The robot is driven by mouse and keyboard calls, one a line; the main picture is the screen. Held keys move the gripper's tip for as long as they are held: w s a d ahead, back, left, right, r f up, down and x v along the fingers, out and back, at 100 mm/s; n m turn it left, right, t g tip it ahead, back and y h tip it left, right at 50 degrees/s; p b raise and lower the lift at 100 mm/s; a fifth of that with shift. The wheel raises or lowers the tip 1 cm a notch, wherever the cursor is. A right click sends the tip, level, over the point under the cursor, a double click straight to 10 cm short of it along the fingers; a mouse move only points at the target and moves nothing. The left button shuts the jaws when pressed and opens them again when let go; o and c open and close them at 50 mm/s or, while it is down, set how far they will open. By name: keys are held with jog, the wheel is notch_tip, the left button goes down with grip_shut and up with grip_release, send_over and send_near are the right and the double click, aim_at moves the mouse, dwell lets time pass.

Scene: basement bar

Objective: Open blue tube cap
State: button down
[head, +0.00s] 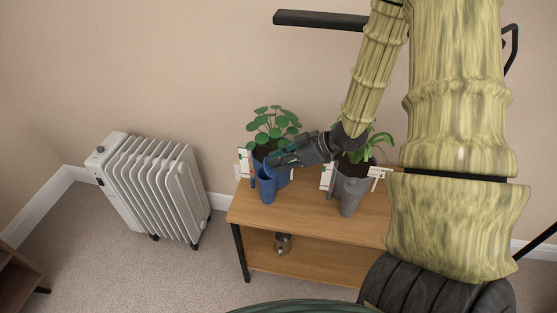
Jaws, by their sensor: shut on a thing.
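The fingers partly hide this spot, and the cap cannot be told apart from the tube at this size.
A leafy plant (272,124) in a blue pot (284,177) stands just behind the tube. A grey vessel (351,197) and another plant stand to the right. White cards stand nearby. The wooden table (310,217) has bare room in front. A white radiator (160,190) stands left.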

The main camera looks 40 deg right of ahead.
dwell(0.3)
jog(key=c, duration=1.3)
grip_release()
jog(key=v, duration=1.2)
jog(key=shift+d, duration=0.1)
jog(key=shift+f, duration=0.1)
